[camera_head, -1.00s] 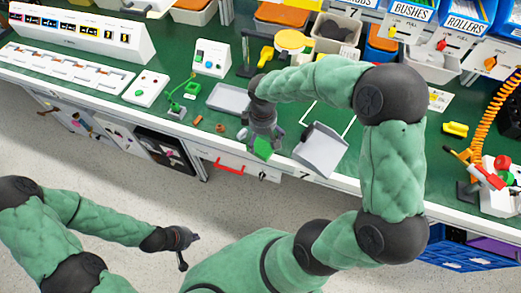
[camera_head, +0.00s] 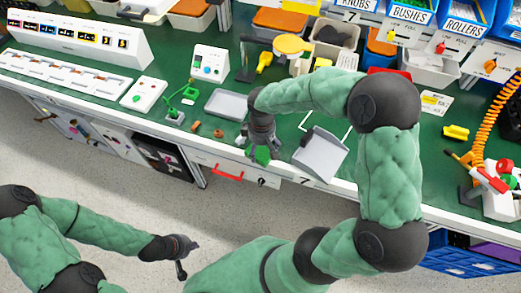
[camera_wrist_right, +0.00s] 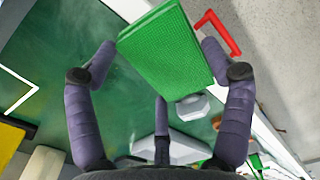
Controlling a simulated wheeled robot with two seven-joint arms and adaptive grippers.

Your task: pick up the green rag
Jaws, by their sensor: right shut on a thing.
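The green rag (camera_head: 262,155) is a folded, textured square at the front edge of the green-topped bench, left of the grey dustpan-like tray. It fills the top of the right wrist view (camera_wrist_right: 165,50). My right gripper (camera_head: 260,146) points down at the bench edge, shut on the rag. In the wrist view its fingers (camera_wrist_right: 158,60) stand on either side of the rag, with a third behind it. I cannot tell whether the rag touches the bench. My left gripper (camera_head: 184,256) hangs over the floor, away from the bench; its opening is too small to judge.
The grey dustpan-like tray (camera_head: 319,155) lies close right of the right gripper. A flat grey tray (camera_head: 227,104) lies to its left, behind small orange pieces (camera_head: 218,133). A red drawer handle (camera_head: 228,174) is on the bench front. Bins and boxes line the back.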

